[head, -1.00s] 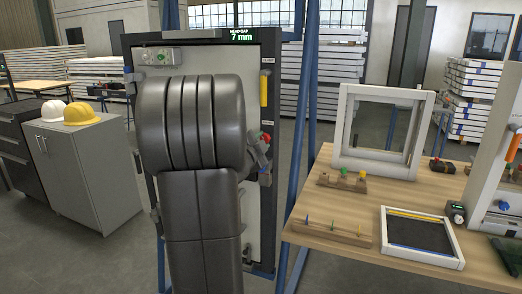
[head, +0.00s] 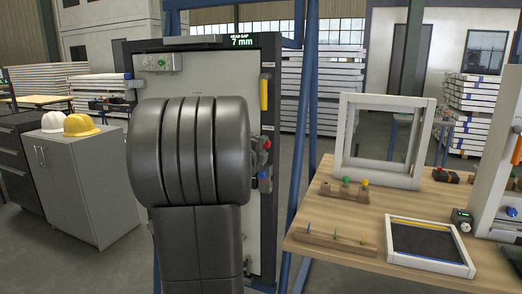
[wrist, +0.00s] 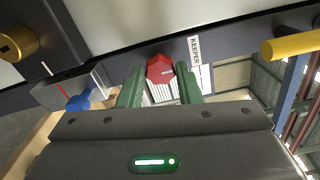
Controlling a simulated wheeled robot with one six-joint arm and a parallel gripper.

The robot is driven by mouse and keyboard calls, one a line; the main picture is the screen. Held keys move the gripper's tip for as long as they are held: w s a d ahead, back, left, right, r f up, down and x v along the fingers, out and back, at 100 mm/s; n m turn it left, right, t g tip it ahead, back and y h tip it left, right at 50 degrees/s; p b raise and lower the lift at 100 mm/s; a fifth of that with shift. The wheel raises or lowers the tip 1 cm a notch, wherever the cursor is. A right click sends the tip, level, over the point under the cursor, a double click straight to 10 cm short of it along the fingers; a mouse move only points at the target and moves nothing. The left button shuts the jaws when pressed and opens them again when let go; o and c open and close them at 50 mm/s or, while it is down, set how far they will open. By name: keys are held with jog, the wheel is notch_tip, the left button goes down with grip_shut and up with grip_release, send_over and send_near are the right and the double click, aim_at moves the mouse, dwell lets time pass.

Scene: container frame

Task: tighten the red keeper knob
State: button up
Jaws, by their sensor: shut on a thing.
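The red keeper knob (wrist: 160,69) sits between the two green fingers of my gripper (wrist: 159,82) in the wrist view, beside a label reading KEEPER (wrist: 195,51). The fingers are shut on it from both sides. White ribbed surfaces show just below the knob, between the fingers. In the head view the red knob (head: 267,144) shows at the right edge of the frame panel, just past my arm. My arm hides the gripper and much of the panel (head: 210,75) there. The display (head: 241,41) reads 7 mm.
A blue knob (wrist: 79,103) on a grey block lies left of my gripper, with a brass knob (wrist: 17,43) beyond. A yellow handle (wrist: 294,44) is at the right. A wooden table (head: 350,215) with window frames stands right of the panel; a grey cabinet (head: 95,185) stands left.

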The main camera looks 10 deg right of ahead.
dwell(0.5)
jog(key=o, duration=1)
jog(key=v, duration=1.4)
jog(key=shift+w+d, duration=0.1)
jog(key=x, duration=1.3)
jog(key=shift+w+d, duration=0.25)
jog(key=shift+w, duration=0.05)
jog(key=shift+s+a, duration=0.1)
